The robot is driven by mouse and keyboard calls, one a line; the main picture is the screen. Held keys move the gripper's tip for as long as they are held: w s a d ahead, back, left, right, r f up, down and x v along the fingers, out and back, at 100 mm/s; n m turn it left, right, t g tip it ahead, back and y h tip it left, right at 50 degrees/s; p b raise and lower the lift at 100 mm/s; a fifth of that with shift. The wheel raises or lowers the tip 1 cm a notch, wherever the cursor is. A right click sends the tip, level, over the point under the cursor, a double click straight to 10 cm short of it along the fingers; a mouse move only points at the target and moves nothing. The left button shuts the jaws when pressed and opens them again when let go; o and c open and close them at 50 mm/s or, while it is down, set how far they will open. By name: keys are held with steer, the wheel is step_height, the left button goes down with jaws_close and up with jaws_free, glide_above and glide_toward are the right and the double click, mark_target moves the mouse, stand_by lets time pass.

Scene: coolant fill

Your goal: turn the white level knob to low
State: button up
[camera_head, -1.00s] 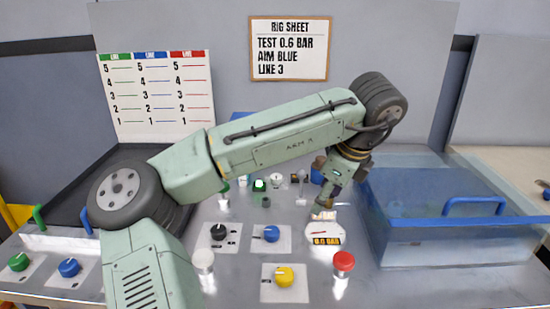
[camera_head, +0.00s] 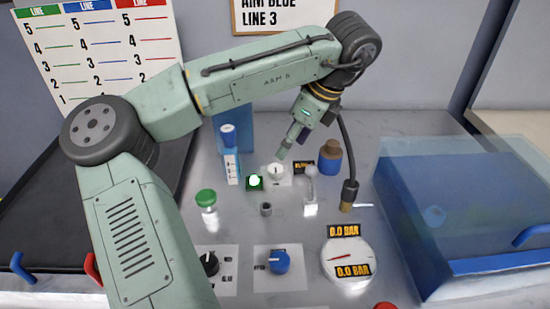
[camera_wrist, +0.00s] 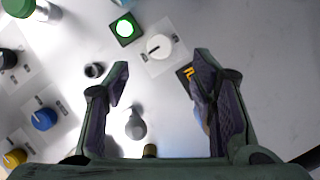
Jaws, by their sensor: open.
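The white level knob (camera_head: 277,170) sits on a pale square plate on the metal bench, beside a lit green button. My gripper (camera_head: 286,147) is above and close to the knob in the head view. In the wrist view my gripper (camera_wrist: 160,80) has its two fingers spread with nothing between them, and the knob lies just beyond the gap between the tips.
The green button (camera_head: 254,181), a metal toggle lever (camera_head: 310,185) and a brown-capped blue bottle (camera_head: 330,158) stand close around the knob. A gauge (camera_head: 348,258) reads 0.0 BAR. A blue-capped level tube (camera_head: 230,158) stands behind left.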

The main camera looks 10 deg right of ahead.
mark_target(275, 168)
steer(key=x, duration=0.9)
steer(key=shift+p, duration=0.4)
steer(key=shift+c, duration=0.2)
steer(key=c, duration=1.1)
